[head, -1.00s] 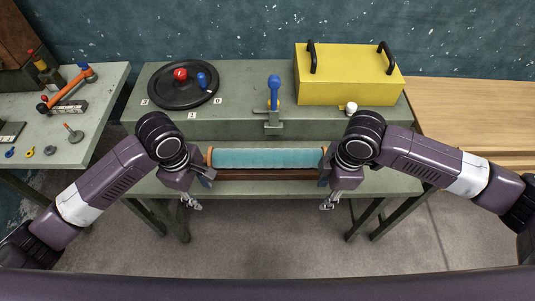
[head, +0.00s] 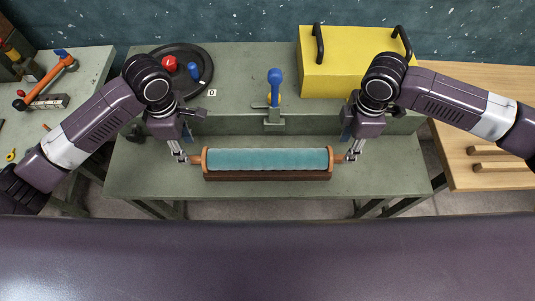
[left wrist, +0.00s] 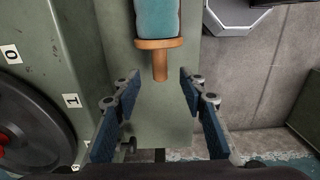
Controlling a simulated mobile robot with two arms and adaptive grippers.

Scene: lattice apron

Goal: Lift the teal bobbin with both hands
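The teal bobbin (head: 268,159) lies level in a dark brown cradle (head: 268,176) on the green bench, with orange-brown flanges and a thin peg at each end. My left gripper (head: 184,158) is at its left end. In the left wrist view, the left gripper (left wrist: 159,82) is open, and the bobbin's wooden peg (left wrist: 160,66) points between its fingertips without visible contact. My right gripper (head: 350,156) is at the right peg; its fingers are too small to tell whether they are open or closed on it.
Behind the bobbin is a raised green housing with a blue-handled lever (head: 275,88), a black dial (head: 180,68) and a yellow box (head: 350,73) with black handles. A side table with tools (head: 60,95) is left, a wooden table (head: 470,125) right. The bench front (head: 270,190) is clear.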

